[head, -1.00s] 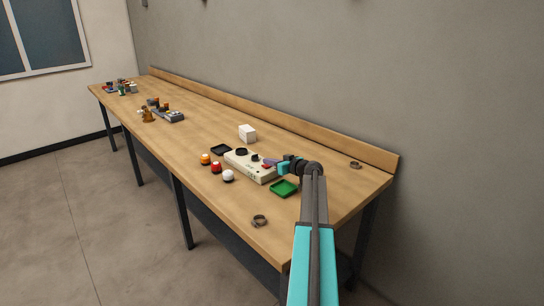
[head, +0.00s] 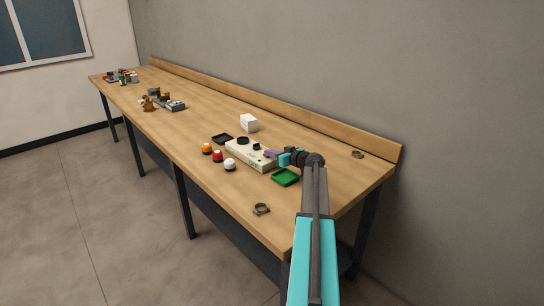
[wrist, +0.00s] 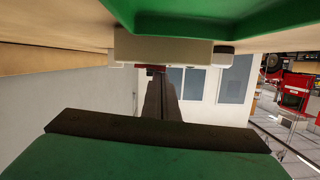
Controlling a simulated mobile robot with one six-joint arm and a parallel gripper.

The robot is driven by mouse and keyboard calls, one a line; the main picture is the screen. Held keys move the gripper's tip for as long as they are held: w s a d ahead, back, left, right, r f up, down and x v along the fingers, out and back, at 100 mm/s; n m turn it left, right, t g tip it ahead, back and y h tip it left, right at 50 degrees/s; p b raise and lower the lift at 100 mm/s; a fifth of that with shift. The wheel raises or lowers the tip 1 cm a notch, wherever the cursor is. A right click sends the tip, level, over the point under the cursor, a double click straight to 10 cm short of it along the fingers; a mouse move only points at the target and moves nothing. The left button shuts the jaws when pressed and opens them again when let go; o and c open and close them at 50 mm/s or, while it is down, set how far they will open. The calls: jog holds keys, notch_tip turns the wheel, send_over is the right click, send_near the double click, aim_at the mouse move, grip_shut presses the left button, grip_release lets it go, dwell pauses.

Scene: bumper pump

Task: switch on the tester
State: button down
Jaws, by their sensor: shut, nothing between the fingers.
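The tester is a long cream box (head: 240,158) with dark round parts on top, lying on the wooden workbench. My gripper (head: 270,154) is shut and empty at the tester's right end, just over its top. In the head view the gripper hides part of that end, so I cannot tell whether it touches. In the wrist view the dark closed fingers (wrist: 160,98) point toward the pale tester body (wrist: 165,48). I cannot make out the switch's position.
A green tray (head: 286,177) lies right of the tester, below my gripper. Orange (head: 207,148), red (head: 217,156) and white (head: 230,165) domed buttons stand in front. Brown rings lie nearby.

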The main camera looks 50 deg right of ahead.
jog(key=shift+f, duration=0.3)
jog(key=shift+r, duration=0.3)
jog(key=shift+a+r+b, duration=0.15)
jog(key=shift+r+b, duration=0.2)
jog(key=shift+r, duration=0.1)
jog(key=r, duration=0.2)
jog(key=shift+a+r+b, duration=0.2)
jog(key=shift+r+b, duration=0.1)
jog(key=shift+b, duration=0.05)
jog(key=b+v, duration=0.2)
jog(key=v, duration=0.8)
jog(key=shift+a, duration=0.2)
jog(key=shift+r, duration=0.15)
